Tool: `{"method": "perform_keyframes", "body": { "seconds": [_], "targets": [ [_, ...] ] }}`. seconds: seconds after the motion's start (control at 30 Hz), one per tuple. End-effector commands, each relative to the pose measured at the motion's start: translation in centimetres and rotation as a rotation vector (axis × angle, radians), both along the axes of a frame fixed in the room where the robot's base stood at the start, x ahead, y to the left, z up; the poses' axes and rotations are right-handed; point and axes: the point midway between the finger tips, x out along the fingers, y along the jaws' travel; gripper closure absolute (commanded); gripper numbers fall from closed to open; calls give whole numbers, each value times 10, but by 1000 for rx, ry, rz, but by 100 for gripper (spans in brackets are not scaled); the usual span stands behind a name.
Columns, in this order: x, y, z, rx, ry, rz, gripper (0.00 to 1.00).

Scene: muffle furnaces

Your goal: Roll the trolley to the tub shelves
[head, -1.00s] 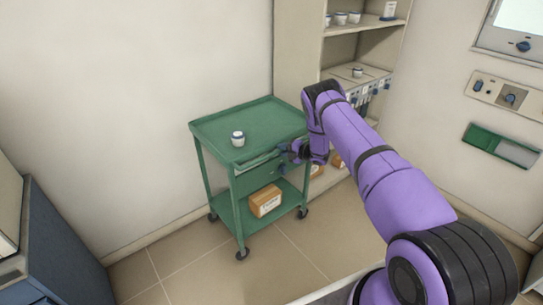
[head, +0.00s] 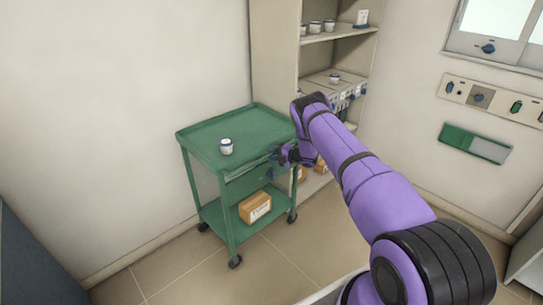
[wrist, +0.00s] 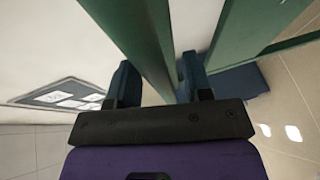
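The green trolley (head: 207,134) stands upright on its castors, its right end close to the tub shelves (head: 275,60). A small white tub with a dark band (head: 226,146) stands on its top, and a cardboard box (head: 255,207) lies on its lower deck. My gripper (head: 287,155) is at the trolley's right front side, just below the top. In the wrist view my gripper's two fingers (wrist: 158,82) lie on either side of a green bar of the trolley (wrist: 130,35), which fills the gap. The exact contact is partly hidden.
The shelves hold several white tubs (head: 315,27), with cardboard boxes (head: 321,165) at the bottom. A wall panel with knobs (head: 480,97) and a green and grey plate (head: 475,143) are on the right wall. A blue-grey cabinet (head: 30,262) is at the left edge. The tiled floor (head: 190,275) in front is clear.

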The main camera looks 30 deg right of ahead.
Motion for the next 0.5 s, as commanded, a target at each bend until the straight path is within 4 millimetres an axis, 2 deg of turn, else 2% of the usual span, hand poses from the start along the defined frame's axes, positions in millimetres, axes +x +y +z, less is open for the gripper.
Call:
{"method": "perform_keyframes", "body": {
  "seconds": [0.27,0.5],
  "targets": [
    [-2,1,1,2,-1,4,54],
    [-26,-20,7,2,0,1,54]
  ]
}}
